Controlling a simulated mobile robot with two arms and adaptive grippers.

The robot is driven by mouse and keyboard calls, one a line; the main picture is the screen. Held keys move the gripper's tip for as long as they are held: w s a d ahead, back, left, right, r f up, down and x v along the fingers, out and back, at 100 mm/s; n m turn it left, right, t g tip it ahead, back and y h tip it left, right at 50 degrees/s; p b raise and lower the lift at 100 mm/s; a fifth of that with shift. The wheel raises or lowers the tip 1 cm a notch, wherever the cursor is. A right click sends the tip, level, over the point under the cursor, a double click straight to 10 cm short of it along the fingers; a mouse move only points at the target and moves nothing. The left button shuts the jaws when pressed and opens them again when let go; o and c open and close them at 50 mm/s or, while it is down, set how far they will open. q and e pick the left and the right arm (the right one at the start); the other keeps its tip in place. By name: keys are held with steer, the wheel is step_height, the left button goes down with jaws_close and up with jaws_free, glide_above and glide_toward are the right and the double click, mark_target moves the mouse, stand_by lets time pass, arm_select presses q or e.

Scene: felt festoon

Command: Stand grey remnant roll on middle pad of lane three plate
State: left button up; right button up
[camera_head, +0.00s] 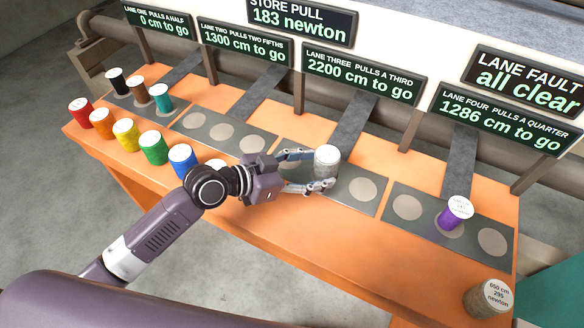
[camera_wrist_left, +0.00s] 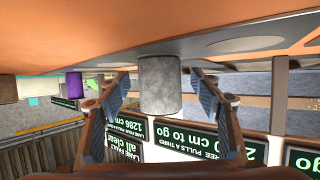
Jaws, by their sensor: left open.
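The grey remnant roll (camera_head: 326,163) stands upright on the lane three plate (camera_head: 345,205), at its middle pad. The roll's base is partly hidden by a finger. The plate's right pad (camera_head: 363,189) is bare; its left part is partly hidden by my gripper. My left gripper (camera_head: 312,170) is open, with one finger on each side of the roll. The upside-down left wrist view shows the roll (camera_wrist_left: 160,85) between the spread fingers, with gaps beside it and its base at the plate. My right gripper is not in view.
A purple roll (camera_head: 455,212) stands on the lane four plate (camera_head: 400,228). A brownish roll (camera_head: 488,298) stands at the right front corner. Several coloured rolls line the left front edge, near my arm. Lane one's plate holds black, brown and teal rolls. Lane two's plate (camera_head: 200,140) is empty.

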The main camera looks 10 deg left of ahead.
arm_select(q)
steer(key=v, duration=0.8)
steer(key=shift+f, duration=0.1)
steer(key=shift+s+a+r, duration=0.3)
steer(key=shift+a+r, duration=0.05)
